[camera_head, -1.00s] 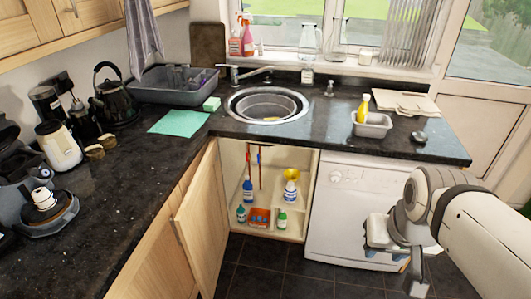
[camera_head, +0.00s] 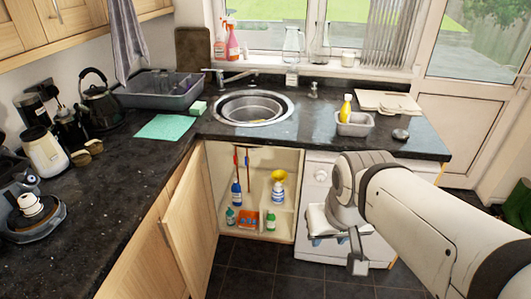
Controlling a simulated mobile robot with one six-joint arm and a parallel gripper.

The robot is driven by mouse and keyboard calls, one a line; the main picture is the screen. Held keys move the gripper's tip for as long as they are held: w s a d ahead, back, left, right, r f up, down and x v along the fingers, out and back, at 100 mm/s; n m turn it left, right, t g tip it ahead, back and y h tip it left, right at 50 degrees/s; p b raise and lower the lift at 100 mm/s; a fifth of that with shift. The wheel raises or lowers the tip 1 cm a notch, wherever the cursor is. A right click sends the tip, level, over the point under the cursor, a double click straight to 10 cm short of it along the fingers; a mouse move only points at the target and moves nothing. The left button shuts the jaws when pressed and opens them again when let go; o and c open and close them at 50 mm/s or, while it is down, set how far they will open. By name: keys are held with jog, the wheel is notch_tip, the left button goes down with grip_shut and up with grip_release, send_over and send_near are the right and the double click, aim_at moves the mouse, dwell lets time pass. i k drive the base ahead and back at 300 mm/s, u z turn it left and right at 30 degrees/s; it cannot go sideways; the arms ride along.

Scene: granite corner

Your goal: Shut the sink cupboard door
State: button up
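The sink cupboard door (camera_head: 192,222) is pale wood and stands wide open, swung out to the left of the cupboard opening. The open sink cupboard (camera_head: 285,225) shows bottles, a yellow-topped container and red-handled tools inside. My gripper (camera_head: 336,251) hangs at the lower right, in front of the white appliance and right of the cupboard opening. It is well apart from the door. The view does not show clearly whether its fingers are open or shut.
The white appliance (camera_head: 312,185) stands right of the cupboard under the dark worktop (camera_head: 290,141). The dark tiled floor (camera_head: 250,270) before the cupboard is clear. A green object (camera_head: 519,206) stands at the far right edge.

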aim_at(190, 225)
jog(key=i, duration=0.95)
jog(key=u, duration=1.75)
jog(key=i, duration=0.3)
jog(key=z, duration=0.3)
